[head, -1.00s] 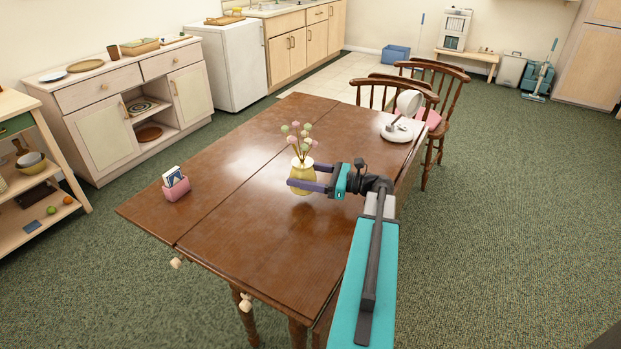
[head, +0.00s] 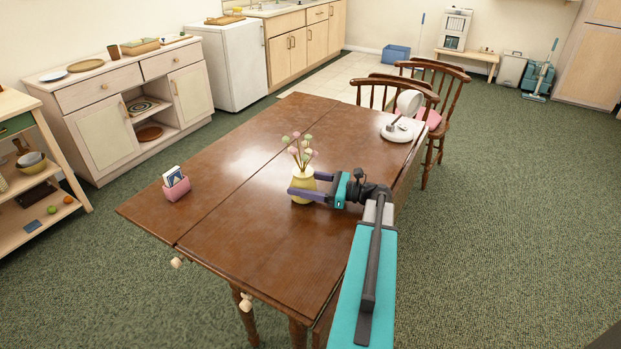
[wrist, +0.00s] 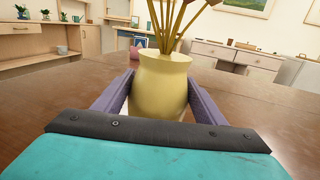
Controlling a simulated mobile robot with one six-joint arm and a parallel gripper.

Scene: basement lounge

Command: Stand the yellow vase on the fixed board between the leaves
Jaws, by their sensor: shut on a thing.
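The yellow vase (head: 302,181) holds pink, white and green flowers and is upright. My gripper (head: 306,186) is shut around its body, coming from the right, with one purple finger on each side. In the wrist view the vase (wrist: 160,85) sits between the two fingers (wrist: 160,100), and its base is hidden by my gripper. The vase is over the wide board (head: 265,225) of the brown table, right of the long seam that parts it from the left leaf (head: 185,185). Its base is at or just above the wood; I cannot tell if it touches.
A pink holder with cards (head: 176,186) stands on the left leaf. A white round-based lamp (head: 398,131) stands at the table's far right. Wooden chairs (head: 430,90) are behind that end. The wood around the vase is clear.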

